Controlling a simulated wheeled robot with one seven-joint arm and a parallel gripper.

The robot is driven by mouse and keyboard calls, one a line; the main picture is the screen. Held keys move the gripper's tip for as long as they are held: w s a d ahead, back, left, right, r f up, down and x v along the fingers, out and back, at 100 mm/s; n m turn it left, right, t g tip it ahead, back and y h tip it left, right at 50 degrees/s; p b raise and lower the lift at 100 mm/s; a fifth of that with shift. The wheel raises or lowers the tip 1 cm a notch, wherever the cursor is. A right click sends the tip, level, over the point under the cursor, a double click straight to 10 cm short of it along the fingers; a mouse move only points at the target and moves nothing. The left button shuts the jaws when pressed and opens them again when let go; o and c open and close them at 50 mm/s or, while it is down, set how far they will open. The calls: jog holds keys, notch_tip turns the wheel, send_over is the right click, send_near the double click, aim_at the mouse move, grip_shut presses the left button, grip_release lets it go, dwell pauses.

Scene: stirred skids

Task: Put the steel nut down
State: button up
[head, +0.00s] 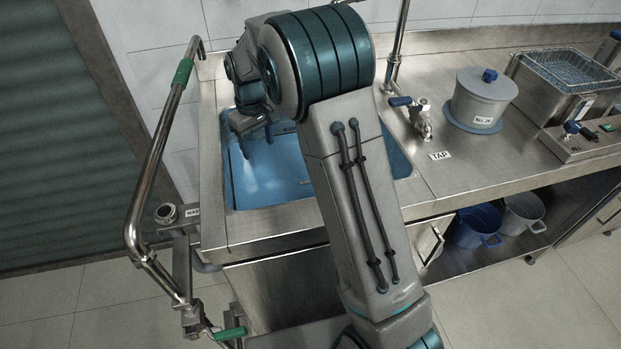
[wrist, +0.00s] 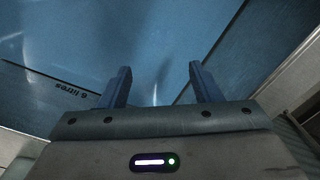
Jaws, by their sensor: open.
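My gripper (head: 257,143) hangs over the blue basin (head: 290,172) set in the steel sink counter. In the wrist view my gripper (wrist: 159,68) is open, with its two blue-grey fingers apart and nothing visible between them. The blue surface of the basin (wrist: 150,35) lies beyond the fingers, with dark "litres" lettering on the left. I cannot make out a steel nut in either view. My arm hides much of the basin in the head view.
A tap (head: 420,118) and a lidded grey pot (head: 482,97) stand right of the sink, with a fryer basket (head: 570,70) beyond. A bent metal rail (head: 150,165) with green grips runs along the left. A round metal fitting (head: 166,213) sits near its lower end.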

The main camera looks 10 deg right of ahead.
jog(key=s+d+r+m, duration=0.1)
jog(key=s+d+r, duration=0.2)
jog(key=s, duration=0.4)
jog(key=s+d+r+m+t, duration=0.1)
jog(key=s+d+r+m, duration=0.1)
jog(key=s, duration=0.4)
jog(key=s+d+r+m, duration=0.1)
jog(key=s+d+r, duration=0.3)
jog(key=s, duration=0.3)
jog(key=shift+s+d+r+m+t, duration=0.25)
jog(key=shift+s+d+m+t, duration=0.05)
jog(key=shift+s+d+t, duration=0.1)
jog(key=s+d+f+m, duration=0.1)
jog(key=s, duration=0.7)
jog(key=shift+d+f+m+t, duration=0.15)
jog(key=shift+d+m+t, duration=0.15)
jog(key=shift+d, duration=0.1)
